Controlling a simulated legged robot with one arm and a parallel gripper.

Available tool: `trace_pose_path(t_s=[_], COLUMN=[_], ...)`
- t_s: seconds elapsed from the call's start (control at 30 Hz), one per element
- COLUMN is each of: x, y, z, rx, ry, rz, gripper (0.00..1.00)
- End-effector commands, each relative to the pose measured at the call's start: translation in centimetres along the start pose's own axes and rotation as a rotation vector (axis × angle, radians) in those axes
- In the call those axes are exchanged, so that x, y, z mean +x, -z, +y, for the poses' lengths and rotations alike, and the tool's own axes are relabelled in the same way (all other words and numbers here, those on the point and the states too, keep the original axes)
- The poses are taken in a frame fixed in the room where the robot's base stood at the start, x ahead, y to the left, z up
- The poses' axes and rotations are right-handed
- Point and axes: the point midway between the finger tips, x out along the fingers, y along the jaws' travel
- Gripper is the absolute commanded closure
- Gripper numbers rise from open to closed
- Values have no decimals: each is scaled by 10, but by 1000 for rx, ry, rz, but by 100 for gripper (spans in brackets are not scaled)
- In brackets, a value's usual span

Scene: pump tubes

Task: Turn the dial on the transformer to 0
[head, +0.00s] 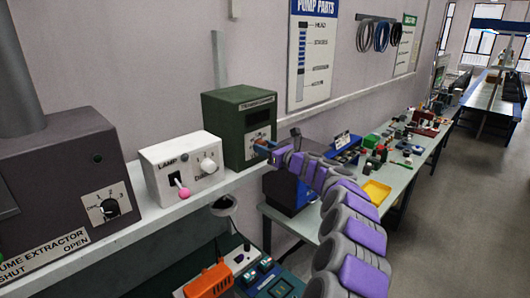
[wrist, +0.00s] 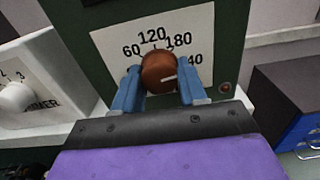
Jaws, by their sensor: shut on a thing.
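The transformer is a dark green box (head: 238,125) standing on the shelf. Its face carries a white scale plate (wrist: 112,40) with 60, 120, 180 and a partly covered number ending in 40. The reddish-brown round dial (wrist: 158,72) sits in the middle of the plate. The white mark on the dial points right, toward the number ending in 40. My gripper (wrist: 159,88) has its two blue fingers shut on the dial, one on each side. The lower left of the scale is hidden by a finger. In the head view my gripper (head: 266,146) reaches the box's front from the right.
A white lamp dimmer box (head: 180,168) with a pink-tipped switch stands left of the transformer. A grey fume extractor (head: 70,185) is farther left. A blue drawer box (head: 285,190) stands lower right. A long workbench (head: 410,160) with many small items runs back on the right.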

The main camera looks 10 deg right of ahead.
Motion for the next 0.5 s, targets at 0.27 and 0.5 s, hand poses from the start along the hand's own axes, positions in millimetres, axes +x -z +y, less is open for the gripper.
trace_pose_path(t_s=[0.27,0.5], x=[0,0], y=[5,4], z=[0,0], rx=[-251,-480], ry=[1,3], rz=[-1,-1], gripper=[89,89])
